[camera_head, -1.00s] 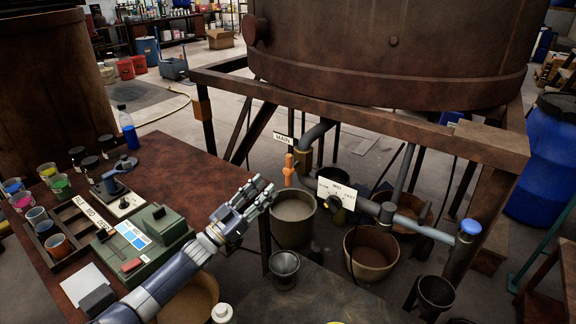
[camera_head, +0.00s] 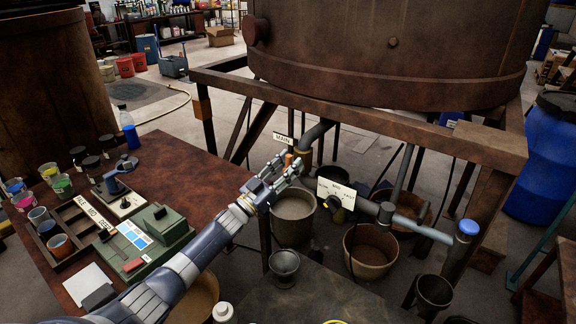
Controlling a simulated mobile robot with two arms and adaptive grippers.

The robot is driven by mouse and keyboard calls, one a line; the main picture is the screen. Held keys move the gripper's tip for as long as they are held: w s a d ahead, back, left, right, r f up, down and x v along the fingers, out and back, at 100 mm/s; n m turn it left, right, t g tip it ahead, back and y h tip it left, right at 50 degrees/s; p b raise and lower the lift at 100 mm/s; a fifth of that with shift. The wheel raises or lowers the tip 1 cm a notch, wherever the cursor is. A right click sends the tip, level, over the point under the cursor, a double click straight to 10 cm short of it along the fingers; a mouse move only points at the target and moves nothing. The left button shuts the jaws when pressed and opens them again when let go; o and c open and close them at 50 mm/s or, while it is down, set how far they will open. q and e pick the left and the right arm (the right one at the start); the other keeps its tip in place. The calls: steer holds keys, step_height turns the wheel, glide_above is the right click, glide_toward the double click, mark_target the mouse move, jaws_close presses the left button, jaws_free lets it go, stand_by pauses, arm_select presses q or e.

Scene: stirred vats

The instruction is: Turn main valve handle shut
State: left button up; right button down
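The orange main valve handle (camera_head: 289,157) stands below the white MAIN label (camera_head: 283,139), on the grey pipe under the big rusty vat. My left gripper (camera_head: 285,167) is at the handle. Its fingers are spread, with the handle's visible upper part between or just behind them. The gripper hides the lower part of the handle, and I cannot tell whether the fingers touch it. My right gripper is not in view.
A second valve with a white plate (camera_head: 337,190) is on the pipe to the right, near a blue cap (camera_head: 469,227). A rusty table (camera_head: 185,160) bears a green control box (camera_head: 150,235) and small cups. Buckets (camera_head: 371,252) stand below the pipe.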

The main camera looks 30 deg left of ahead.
arm_select(q)
jaws_close()
